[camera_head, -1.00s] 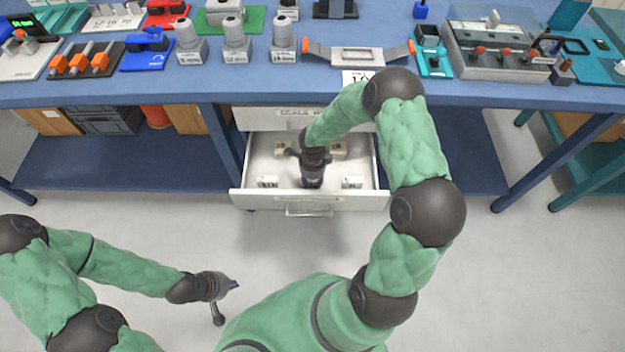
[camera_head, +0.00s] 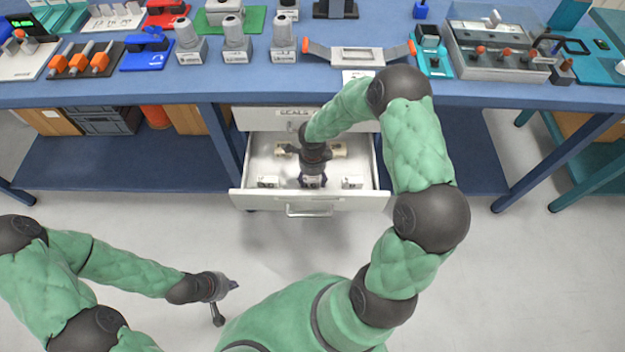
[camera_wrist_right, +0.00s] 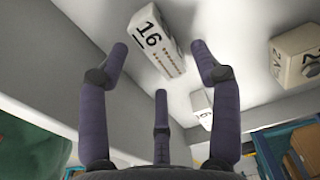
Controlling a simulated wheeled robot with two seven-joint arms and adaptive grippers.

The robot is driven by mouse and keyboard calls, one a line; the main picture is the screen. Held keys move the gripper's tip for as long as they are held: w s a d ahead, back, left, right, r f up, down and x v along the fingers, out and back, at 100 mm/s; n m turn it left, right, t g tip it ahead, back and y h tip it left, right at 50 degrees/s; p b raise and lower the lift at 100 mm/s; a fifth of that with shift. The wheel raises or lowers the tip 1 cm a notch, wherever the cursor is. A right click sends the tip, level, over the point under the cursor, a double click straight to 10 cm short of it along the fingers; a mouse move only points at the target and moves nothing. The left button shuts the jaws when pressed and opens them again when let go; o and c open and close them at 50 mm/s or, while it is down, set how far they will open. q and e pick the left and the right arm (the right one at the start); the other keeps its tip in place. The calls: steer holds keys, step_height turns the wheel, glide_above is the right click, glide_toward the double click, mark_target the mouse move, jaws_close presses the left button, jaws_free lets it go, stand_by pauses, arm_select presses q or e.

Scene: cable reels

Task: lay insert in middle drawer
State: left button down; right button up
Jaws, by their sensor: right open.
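The open drawer (camera_head: 255,200) is pulled out below the bench, under a shut drawer front. My left gripper (camera_head: 226,300) hangs over the floor, fingers apart and empty.
The drawer also holds small blocks at its front left (camera_head: 267,181) and front right (camera_head: 352,182), and a beige one at the back right (camera_head: 338,150). The blue bench (camera_head: 180,88) overhangs the drawer and carries several fixtures. The floor in front is clear.

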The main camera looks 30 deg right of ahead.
mark_target(313, 181)
step_height(313, 181, up, 10)
steer(key=shift+f, duration=0.15)
arm_select(q)
steer(key=shift+s, duration=0.1)
arm_select(e)
steer(key=shift+s, duration=0.1)
stand_by(0.5)
